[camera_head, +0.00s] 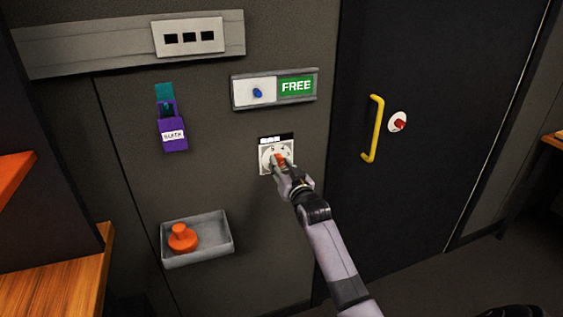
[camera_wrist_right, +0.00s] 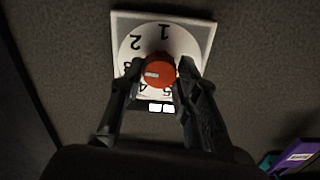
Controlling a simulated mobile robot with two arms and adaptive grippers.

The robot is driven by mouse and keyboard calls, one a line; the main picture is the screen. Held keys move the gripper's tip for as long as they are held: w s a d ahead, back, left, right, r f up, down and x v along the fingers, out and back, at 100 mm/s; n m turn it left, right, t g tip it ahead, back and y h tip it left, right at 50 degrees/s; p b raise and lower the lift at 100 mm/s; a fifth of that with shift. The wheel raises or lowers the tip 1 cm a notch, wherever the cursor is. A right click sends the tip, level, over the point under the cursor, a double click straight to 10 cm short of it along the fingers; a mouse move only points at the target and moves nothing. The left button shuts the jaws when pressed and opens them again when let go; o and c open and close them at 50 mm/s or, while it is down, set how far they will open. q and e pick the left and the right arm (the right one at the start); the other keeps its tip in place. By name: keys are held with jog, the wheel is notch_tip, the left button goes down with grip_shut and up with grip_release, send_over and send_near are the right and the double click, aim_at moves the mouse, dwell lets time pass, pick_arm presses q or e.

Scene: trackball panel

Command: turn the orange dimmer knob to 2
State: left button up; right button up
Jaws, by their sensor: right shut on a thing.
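The orange dimmer knob (camera_wrist_right: 159,70) sits on a round white dial numbered 1 to 5, which appears upside down in the right wrist view. A white mark on the knob lies toward its left side in that view, roughly facing the 3; the exact reading is hard to tell. In the head view the knob (camera_head: 281,157) is partly covered by my right gripper (camera_head: 280,164). My right gripper (camera_wrist_right: 158,82) is shut on the knob, one finger on each side. The 3 and 4 are partly hidden by a finger. My left gripper is not in view.
Above the dial is a slider panel (camera_head: 296,87) reading FREE with a blue knob (camera_head: 257,93). A purple holder (camera_head: 173,134) and a grey tray (camera_head: 215,246) with an orange object (camera_head: 182,238) are left. A door with a yellow handle (camera_head: 375,128) is right.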

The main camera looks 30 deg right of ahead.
jog(key=m+p, duration=0.1)
jog(key=m, duration=0.2)
jog(key=shift+r+p, duration=0.1)
jog(key=shift+p, duration=0.25)
jog(key=shift+m+p, duration=0.5)
jog(key=shift+m, duration=1.1)
jog(key=o, duration=1.2)
jog(key=shift+c, duration=0.2)
jog(key=v, duration=1.2)
jog(key=shift+a, duration=0.1)
